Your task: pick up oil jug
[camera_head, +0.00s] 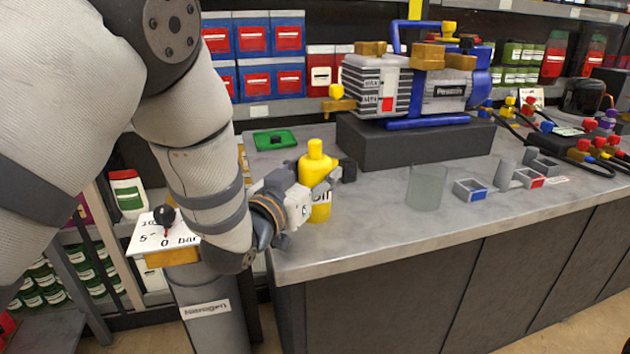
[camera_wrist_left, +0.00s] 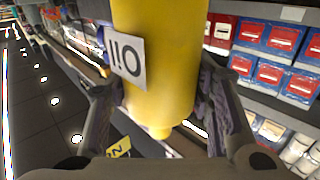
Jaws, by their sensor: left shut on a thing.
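The yellow oil jug (camera_head: 316,168) stands upright at the left end of the grey worktop (camera_head: 385,235) in the head view. My left gripper (camera_head: 325,183) reaches it from the left and is shut around its body. In the left wrist view the jug (camera_wrist_left: 165,75) fills the middle, with its "Oil" label showing, and the fingers of my left gripper (camera_wrist_left: 165,105) lie along both sides of it. Whether its base touches the worktop is hard to tell. My right gripper is not in view.
A vacuum pump (camera_head: 440,85) sits on a dark block (camera_head: 405,147) behind the jug. A clear beaker (camera_head: 426,187) and small trays (camera_head: 470,190) stand to the right. A green item (camera_head: 274,139) lies behind. Shelves with boxes (camera_head: 254,39) line the back.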

